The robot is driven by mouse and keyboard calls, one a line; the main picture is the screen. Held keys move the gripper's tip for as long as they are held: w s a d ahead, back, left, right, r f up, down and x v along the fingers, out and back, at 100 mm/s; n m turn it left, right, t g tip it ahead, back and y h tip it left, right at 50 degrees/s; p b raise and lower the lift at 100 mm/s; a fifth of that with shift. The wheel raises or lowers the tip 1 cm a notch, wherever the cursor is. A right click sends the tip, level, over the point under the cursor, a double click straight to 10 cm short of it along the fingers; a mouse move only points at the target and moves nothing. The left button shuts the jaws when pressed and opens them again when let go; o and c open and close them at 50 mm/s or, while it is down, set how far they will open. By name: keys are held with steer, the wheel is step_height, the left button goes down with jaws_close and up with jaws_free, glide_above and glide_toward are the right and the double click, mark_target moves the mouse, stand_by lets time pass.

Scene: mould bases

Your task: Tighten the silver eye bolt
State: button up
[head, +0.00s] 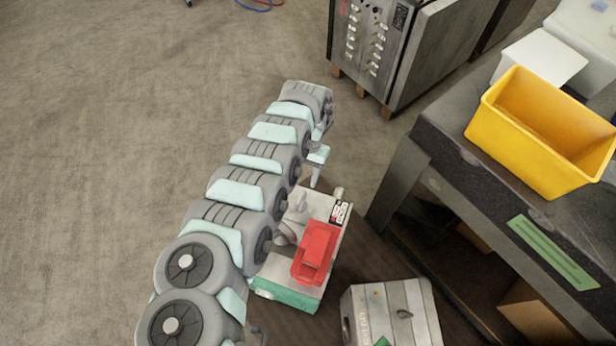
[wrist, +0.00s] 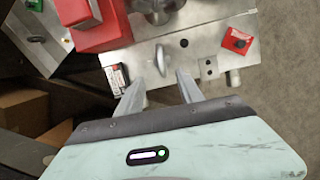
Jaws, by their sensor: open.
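The silver eye bolt (wrist: 161,60) stands on the pale metal top of a mould base (wrist: 205,42) in the wrist view. Its ring shows nearly edge-on. My gripper (wrist: 159,80) is open, with its two fingers apart and nothing between them. The fingertips point toward the eye bolt, one to each side of it in the picture. Whether they are at its height I cannot tell. In the head view my gripper (head: 316,178) is above the far end of the mould base (head: 333,238), and my arm hides part of the base.
A red block (head: 316,250) and a rounded grey metal part (wrist: 158,8) sit on the mould base. A small red piece (wrist: 237,40) lies near its edge. A second mould base (head: 393,312) stands beside it. A workbench (head: 440,120) carries a yellow bin (head: 540,135). Floor at left is clear.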

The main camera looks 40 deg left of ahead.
mark_target(301, 196)
steer(key=shift+s, duration=0.35)
steer(key=shift+f, duration=0.1)
steer(key=b+x, duration=0.3)
steer(key=x, duration=0.2)
steer(key=shift+f+b, duration=0.1)
steer(key=shift+b, duration=0.2)
steer(key=shift+x, duration=1.65)
jaws_close()
